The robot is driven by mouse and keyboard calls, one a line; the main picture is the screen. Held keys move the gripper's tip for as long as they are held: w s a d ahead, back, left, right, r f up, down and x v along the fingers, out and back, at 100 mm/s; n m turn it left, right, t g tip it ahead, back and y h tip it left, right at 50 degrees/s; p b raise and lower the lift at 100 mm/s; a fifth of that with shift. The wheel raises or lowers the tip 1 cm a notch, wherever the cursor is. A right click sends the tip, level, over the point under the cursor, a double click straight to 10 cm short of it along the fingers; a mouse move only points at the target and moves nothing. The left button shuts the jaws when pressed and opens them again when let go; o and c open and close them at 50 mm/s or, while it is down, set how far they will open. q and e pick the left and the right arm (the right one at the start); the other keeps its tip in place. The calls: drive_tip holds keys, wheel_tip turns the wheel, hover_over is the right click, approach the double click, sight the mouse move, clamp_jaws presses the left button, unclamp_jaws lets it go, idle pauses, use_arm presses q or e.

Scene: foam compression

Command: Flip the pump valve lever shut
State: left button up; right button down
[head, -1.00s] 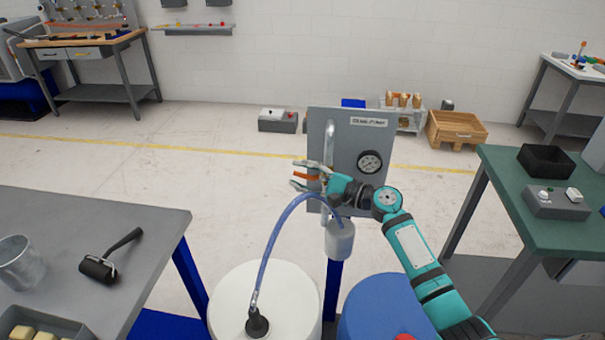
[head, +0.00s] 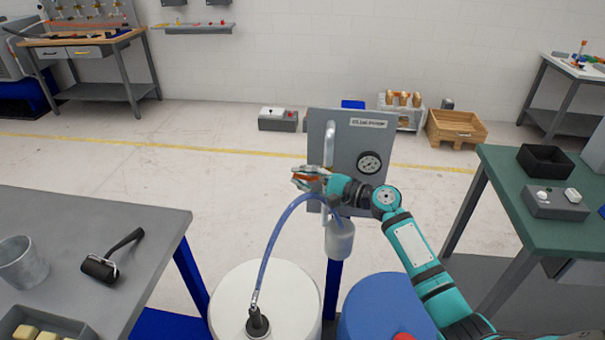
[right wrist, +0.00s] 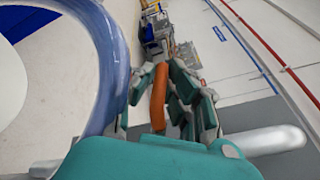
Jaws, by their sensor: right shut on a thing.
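The grey pump panel (head: 349,135) stands upright in the middle of the head view, with a round gauge (head: 370,162) and a label. The orange valve lever (head: 306,176) sticks out at the panel's left edge. My right gripper (head: 307,178) is shut on the lever, which also shows between its fingers in the right wrist view (right wrist: 158,98). The lever's pivot is hidden behind the gripper. My left gripper is not in view.
A clear blue hose (head: 271,235) arches from the pump to a white drum (head: 235,290). A blue drum (head: 375,300) stands beside it. A grey table (head: 150,225) is at left, a green table (head: 505,180) at right. A bottle (head: 339,240) hangs below the panel.

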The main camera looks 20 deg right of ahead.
drive_tip(key=p, duration=0.2)
drive_tip(key=g+h+p, duration=0.1)
drive_tip(key=shift+f+n+p, duration=0.25)
drive_tip(key=shift+n+p, duration=0.1)
drive_tip(key=shift+n, duration=0.05)
drive_tip(key=shift+f+g+h+p, duration=0.3)
drive_tip(key=shift+f, duration=0.2)
drive_tip(key=c, duration=1.3)
unclamp_jaws()
drive_tip(key=shift+c, duration=0.2)
drive_tip(key=v, duration=1.2)
